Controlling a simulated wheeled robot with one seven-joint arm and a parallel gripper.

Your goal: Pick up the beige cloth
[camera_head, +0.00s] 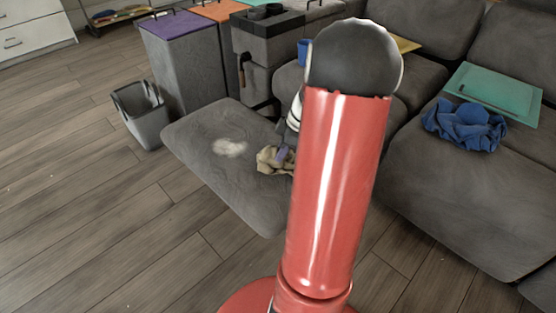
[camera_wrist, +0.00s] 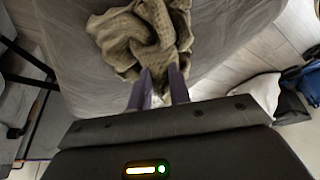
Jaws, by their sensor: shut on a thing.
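The beige cloth (camera_head: 268,160) lies crumpled on the grey seat cushion (camera_head: 195,160) in the head view, partly hidden by my red arm. In the wrist view the cloth (camera_wrist: 146,38) is bunched at the top middle on the grey cushion. My gripper (camera_wrist: 159,80) is at the near edge of the cloth, with its two purple fingertips shut on a fold of it. In the head view my gripper (camera_head: 282,154) shows only as a small purple part against the cloth.
A pale patch (camera_head: 230,148) marks the cushion left of the cloth. A grey bucket (camera_head: 143,113) and lidded bins (camera_head: 180,65) stand behind on the left. A blue cloth (camera_head: 465,126) and a green tray (camera_head: 495,92) lie on the sofa at right. Wooden floor is clear at front left.

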